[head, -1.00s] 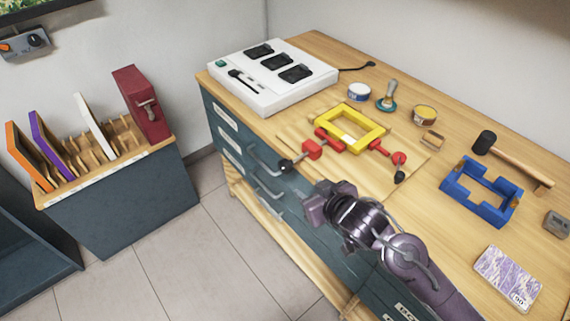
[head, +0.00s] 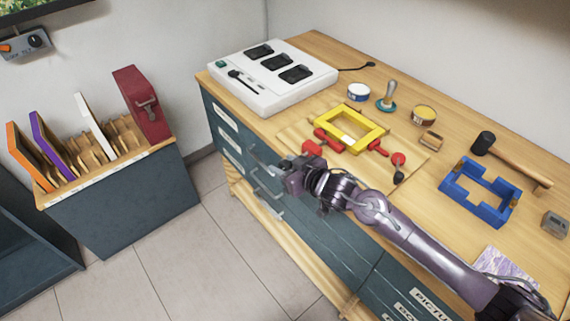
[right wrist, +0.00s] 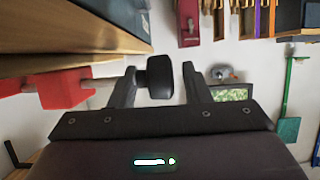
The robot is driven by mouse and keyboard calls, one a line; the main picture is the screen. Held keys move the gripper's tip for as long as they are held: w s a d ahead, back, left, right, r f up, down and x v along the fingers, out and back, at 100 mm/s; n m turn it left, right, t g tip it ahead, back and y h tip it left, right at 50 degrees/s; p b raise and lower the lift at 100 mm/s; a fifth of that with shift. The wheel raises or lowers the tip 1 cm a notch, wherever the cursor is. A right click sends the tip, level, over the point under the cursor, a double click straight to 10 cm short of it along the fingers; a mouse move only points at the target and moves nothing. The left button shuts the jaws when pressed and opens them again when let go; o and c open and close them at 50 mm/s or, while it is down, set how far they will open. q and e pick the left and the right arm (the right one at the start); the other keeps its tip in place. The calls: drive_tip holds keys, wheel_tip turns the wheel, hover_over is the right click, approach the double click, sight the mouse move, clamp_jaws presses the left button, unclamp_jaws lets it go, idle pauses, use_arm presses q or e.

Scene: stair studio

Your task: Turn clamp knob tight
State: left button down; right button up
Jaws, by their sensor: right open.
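A yellow frame (head: 361,122) lies on the wooden bench with red clamps on it. The near-left clamp's red block (head: 312,148) shows at the bench's front edge; its black knob is hidden behind my right gripper (head: 288,168) in the head view. In the right wrist view, the black knob (right wrist: 159,77) sits between the two fingers of my open right gripper (right wrist: 158,82), nearer the left finger, with a gap on the right. The clamp's red body (right wrist: 66,88) is to the left. The other clamp's red end (head: 398,159) has a black knob. My left gripper is not in view.
A white charger station (head: 265,92) stands at the back left of the bench. A blue frame (head: 480,192), a mallet (head: 484,142) and small tins lie to the right. Drawer handles stick out below the front edge.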

drive_tip(key=shift+a, duration=0.1)
drive_tip(key=shift+f, duration=0.15)
drive_tip(key=c, duration=0.8)
drive_tip(key=shift+f, duration=0.1)
drive_tip(key=t+y+b, duration=0.1)
drive_tip(key=b, duration=0.2)
drive_tip(key=t+y+b, duration=0.1)
drive_tip(key=b, duration=0.2)
drive_tip(key=shift+s+a+f+t+b, duration=0.1)
drive_tip(key=shift+s+f+t+b, duration=0.05)
drive_tip(key=shift+f+t+b, duration=0.2)
drive_tip(key=shift+r+t+y+b, duration=0.25)
drive_tip(key=shift+r+y+b, duration=0.05)
drive_tip(key=shift+y, duration=0.1)
drive_tip(key=shift+r, duration=0.1)
drive_tip(key=o, duration=0.6)
drive_tip(key=shift+o, duration=1)
drive_tip(key=shift+s, duration=0.1)
